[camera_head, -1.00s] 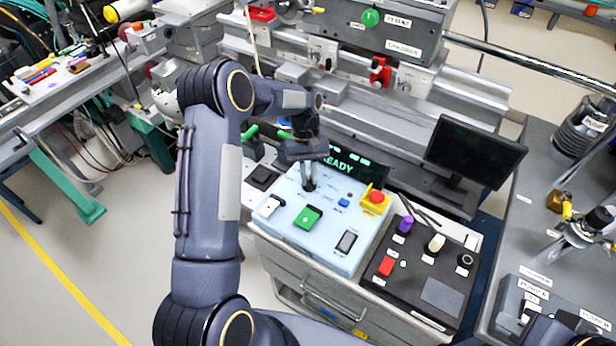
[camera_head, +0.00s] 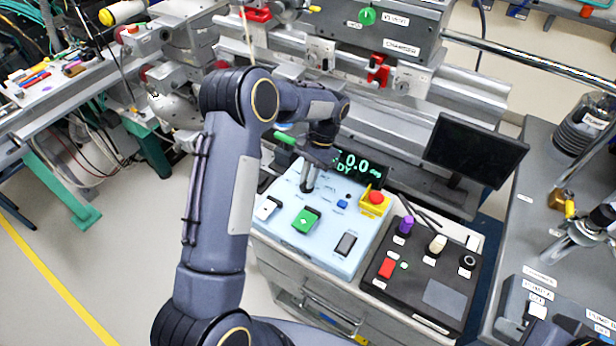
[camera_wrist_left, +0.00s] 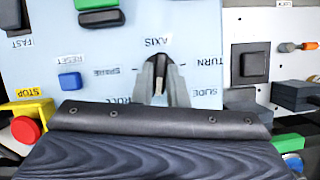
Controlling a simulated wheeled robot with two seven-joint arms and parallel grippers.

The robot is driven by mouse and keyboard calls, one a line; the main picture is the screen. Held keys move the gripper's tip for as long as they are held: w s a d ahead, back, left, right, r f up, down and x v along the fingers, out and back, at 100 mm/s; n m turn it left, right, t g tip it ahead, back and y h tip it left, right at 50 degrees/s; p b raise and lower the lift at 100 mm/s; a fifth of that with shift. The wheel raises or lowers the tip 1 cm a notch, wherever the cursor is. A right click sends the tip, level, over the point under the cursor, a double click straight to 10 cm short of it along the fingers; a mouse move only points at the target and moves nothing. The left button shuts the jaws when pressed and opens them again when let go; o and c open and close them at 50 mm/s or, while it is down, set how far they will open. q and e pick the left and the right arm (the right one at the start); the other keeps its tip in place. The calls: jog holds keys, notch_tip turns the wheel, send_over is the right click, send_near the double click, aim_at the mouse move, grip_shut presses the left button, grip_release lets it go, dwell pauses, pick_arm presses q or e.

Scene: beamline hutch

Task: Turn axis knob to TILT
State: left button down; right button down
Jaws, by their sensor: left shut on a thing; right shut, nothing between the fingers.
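My left gripper (camera_head: 308,186) reaches down onto the pale blue control panel (camera_head: 335,255). Its two fingers are shut on the axis knob, and in the left wrist view the fingertips (camera_wrist_left: 158,72) cover most of it. Only a dark sliver of the axis knob (camera_wrist_left: 159,78) shows between them, so I cannot tell which label it points to. Around it I read AXIS, TURN, SLIDE, ROLL and SPARE, upside down in this view; I cannot make out TILT. The green display (camera_head: 357,165) behind the panel reads 0.0 deg, partly hidden by my wrist. My right gripper is not seen.
A black control box (camera_head: 440,296) adjoins on the right. A dark monitor (camera_head: 474,150) stands behind.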

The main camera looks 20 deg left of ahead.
aim_at(316, 182)
pick_arm(q)
jog(key=shift+m+y, duration=0.3)
jog(key=shift+m, duration=0.5)
jog(key=shift+t, duration=0.3)
jog(key=c, duration=1.4)
grip_release()
jog(key=shift+c, duration=0.2)
jog(key=b+v, duration=0.1)
jog(key=v, duration=0.7)
jog(key=shift+f, duration=0.1)
